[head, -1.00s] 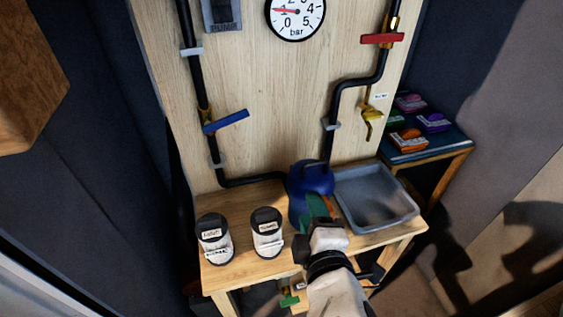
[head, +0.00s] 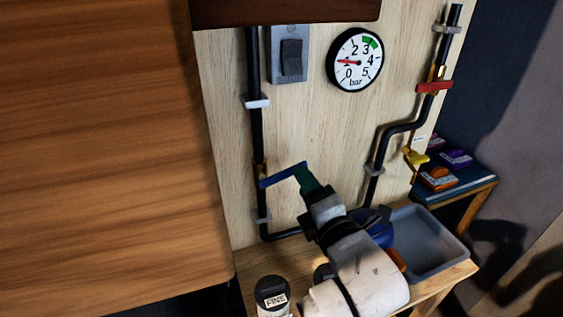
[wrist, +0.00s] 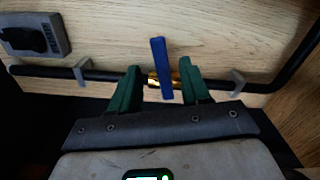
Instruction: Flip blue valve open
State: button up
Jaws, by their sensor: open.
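The blue valve handle (head: 282,176) sits on the black pipe at the left of the wooden panel and points out to the right, crosswise to the pipe. In the wrist view the blue handle (wrist: 162,70) stands across the pipe, beside its brass body (wrist: 176,79). My gripper (head: 307,178) is at the handle's right end in the head view. In the wrist view my gripper (wrist: 160,67) is open, with one green finger on each side of the handle and visible gaps between. The fingers partly hide the pipe.
A pressure gauge (head: 355,60) has its needle near 1. A switch box (head: 290,56) is above the valve. A red valve handle (head: 434,87) and a yellow tap (head: 416,158) are at right. A large wooden surface (head: 100,150) fills the left. A grey tray (head: 425,256) is below.

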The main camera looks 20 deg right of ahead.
aim_at(282, 172)
jog(key=w, duration=0.7)
jog(key=shift+w+p, duration=0.3)
jog(key=shift+w, duration=0.1)
jog(key=shift+d, duration=0.1)
grip_shut()
